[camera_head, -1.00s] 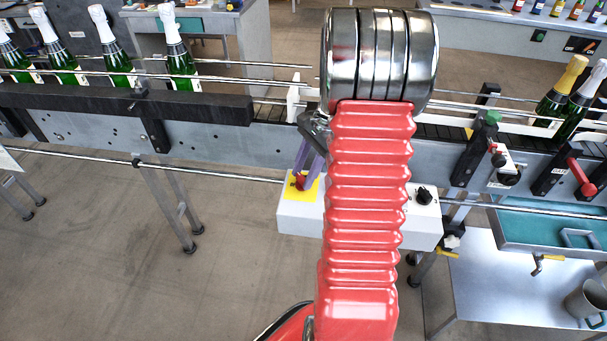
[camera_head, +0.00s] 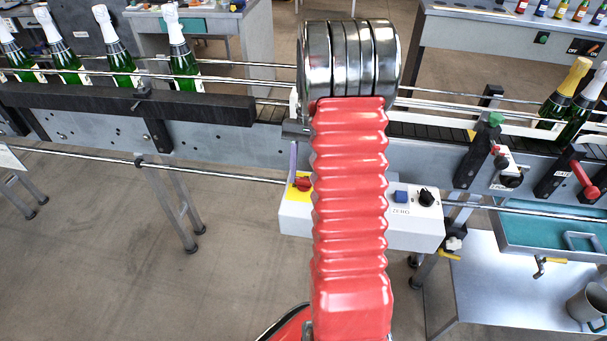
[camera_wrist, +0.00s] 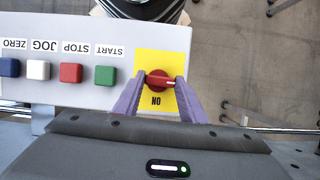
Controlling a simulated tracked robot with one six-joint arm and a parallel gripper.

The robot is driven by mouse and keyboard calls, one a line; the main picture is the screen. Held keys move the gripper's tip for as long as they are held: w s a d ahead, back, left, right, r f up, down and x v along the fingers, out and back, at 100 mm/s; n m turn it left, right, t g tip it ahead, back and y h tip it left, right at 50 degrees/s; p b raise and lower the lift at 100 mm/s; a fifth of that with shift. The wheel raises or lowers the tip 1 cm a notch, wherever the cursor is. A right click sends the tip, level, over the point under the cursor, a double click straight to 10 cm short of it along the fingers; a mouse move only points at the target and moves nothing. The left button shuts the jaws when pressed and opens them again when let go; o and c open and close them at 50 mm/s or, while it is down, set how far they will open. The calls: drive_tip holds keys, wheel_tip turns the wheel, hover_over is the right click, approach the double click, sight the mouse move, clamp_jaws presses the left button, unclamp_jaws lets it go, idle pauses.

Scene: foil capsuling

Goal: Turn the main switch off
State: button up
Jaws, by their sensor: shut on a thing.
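The main switch is a red rotary knob (camera_wrist: 157,81) on a yellow plate (camera_wrist: 147,62). Its white mark points sideways, to the right in the wrist view. A label reading ON, upside down here, sits beside the knob on the plate. My gripper (camera_wrist: 159,86) has its two purple fingers on either side of the knob and is shut on it. In the head view the red knob (camera_head: 303,184) shows just left of my arm, at the left end of the white control box (camera_head: 294,218). My arm hides part of the box there.
In the wrist view, START (camera_wrist: 105,75), STOP (camera_wrist: 70,72), JOG (camera_wrist: 38,69) and ZERO (camera_wrist: 9,67) buttons sit in a row beside the switch. A black knob (camera_head: 426,197) is on the box's right end. The conveyor (camera_head: 215,140) with bottles runs behind.

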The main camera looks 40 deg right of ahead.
drive_tip(key=shift+s+f+n, duration=0.15)
drive_tip(key=shift+n, duration=0.25)
drive_tip(key=o, duration=1.1)
drive_tip(key=shift+c, duration=0.2)
drive_tip(key=shift+v, duration=0.8)
drive_tip(key=v, duration=1.2)
drive_tip(key=shift+w, duration=0.25)
drive_tip(key=shift+w, duration=0.1)
